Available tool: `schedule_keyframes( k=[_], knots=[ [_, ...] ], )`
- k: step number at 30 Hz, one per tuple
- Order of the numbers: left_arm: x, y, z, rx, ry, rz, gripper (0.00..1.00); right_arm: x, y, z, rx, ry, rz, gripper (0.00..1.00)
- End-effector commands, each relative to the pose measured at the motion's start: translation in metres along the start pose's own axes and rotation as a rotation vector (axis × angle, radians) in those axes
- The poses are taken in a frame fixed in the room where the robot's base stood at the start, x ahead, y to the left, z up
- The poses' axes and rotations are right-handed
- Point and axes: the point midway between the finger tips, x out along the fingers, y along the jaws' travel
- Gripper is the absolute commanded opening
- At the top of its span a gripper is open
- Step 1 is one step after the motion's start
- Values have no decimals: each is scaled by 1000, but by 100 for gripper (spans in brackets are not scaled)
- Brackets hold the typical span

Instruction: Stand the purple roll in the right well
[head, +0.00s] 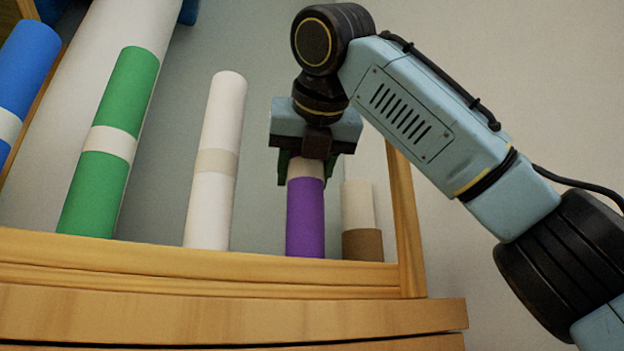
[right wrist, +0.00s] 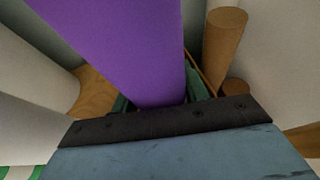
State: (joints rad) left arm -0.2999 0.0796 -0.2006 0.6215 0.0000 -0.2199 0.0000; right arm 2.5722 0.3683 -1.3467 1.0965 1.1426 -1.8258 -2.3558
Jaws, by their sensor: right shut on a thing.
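The purple roll (head: 305,218) has a cream band near its top and looks upright behind the front rail of the wooden rack (head: 180,262). My right gripper (head: 302,172) comes from above and is shut on the roll around its cream band. In the right wrist view, the purple roll (right wrist: 125,45) runs between the green fingers (right wrist: 155,100). The roll's lower end is hidden by the rail, so I cannot tell whether it rests on the bottom. The wells themselves are hidden too. My left gripper is not in view.
A white roll (head: 214,160) stands left of the purple one, with a green roll (head: 110,140) and a blue roll (head: 28,65) further left. A cream and brown roll (head: 360,243) stands close on the right, beside the wooden end post (head: 405,220).

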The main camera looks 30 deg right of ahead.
Motion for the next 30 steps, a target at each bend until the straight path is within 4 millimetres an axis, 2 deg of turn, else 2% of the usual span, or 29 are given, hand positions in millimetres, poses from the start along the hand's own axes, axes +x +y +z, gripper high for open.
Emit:
schedule_keyframes(
  k=[5,18,19,21,23,30],
  knots=[
    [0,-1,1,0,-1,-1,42,6,4,-12,-3,-1,8,16],
    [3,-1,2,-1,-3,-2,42,8,4,-17,-2,0,9,16],
    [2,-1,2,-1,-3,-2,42,8,4,-17,-3,1,9,49],
    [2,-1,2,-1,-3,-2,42,8,4,-16,-3,1,9,58],
    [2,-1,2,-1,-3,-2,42,8,4,-16,-3,1,9,66],
    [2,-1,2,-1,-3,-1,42,7,4,-16,-3,1,9,66]
  ],
)
